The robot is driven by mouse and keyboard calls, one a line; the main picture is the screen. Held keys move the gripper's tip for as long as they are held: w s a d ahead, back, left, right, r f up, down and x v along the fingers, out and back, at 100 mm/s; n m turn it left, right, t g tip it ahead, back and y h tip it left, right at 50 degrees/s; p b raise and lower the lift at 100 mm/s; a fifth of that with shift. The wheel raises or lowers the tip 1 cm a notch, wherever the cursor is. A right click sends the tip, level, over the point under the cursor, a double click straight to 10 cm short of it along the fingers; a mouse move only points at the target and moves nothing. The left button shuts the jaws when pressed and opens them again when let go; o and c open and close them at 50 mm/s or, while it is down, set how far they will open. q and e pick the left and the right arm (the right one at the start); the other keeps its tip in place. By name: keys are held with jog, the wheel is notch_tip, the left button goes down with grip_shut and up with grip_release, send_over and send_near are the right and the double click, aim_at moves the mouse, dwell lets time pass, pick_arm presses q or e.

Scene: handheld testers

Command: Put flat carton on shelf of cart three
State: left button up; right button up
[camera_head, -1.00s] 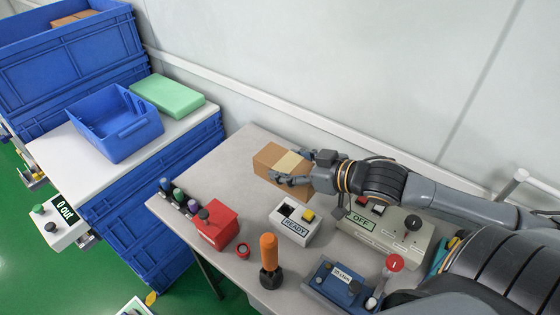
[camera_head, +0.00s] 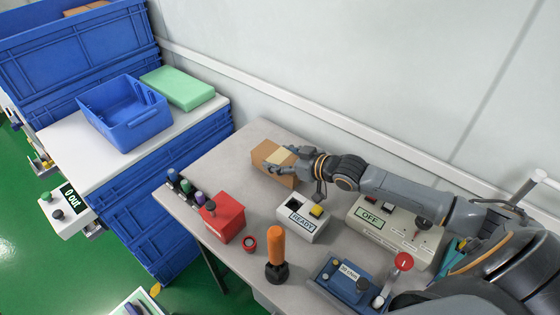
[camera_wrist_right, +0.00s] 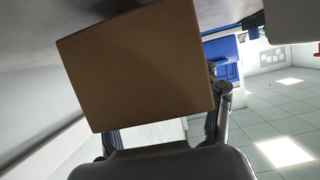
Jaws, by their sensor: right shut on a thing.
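A brown carton (camera_head: 264,154) with a pale tape strip is at the back of the grey table in the head view. My right gripper (camera_head: 292,163) is shut on its right side. In the right wrist view the carton (camera_wrist_right: 135,65) fills the middle, between the two fingers. I cannot tell whether it touches the table. A cart at the left has a white top (camera_head: 75,150) over blue crates; I see no number three on it. My left gripper is not in view.
A blue bin (camera_head: 128,125) and a green block (camera_head: 178,87) stand on the white top. Near the carton are a READY box (camera_head: 303,222), an OFF box (camera_head: 385,222), a red box (camera_head: 222,216) and an orange-handled tool (camera_head: 275,245). A wall runs behind.

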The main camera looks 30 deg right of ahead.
jog(key=shift+f, duration=0.5)
jog(key=o, duration=1.3)
jog(key=shift+f, duration=0.15)
jog(key=shift+o, duration=0.2)
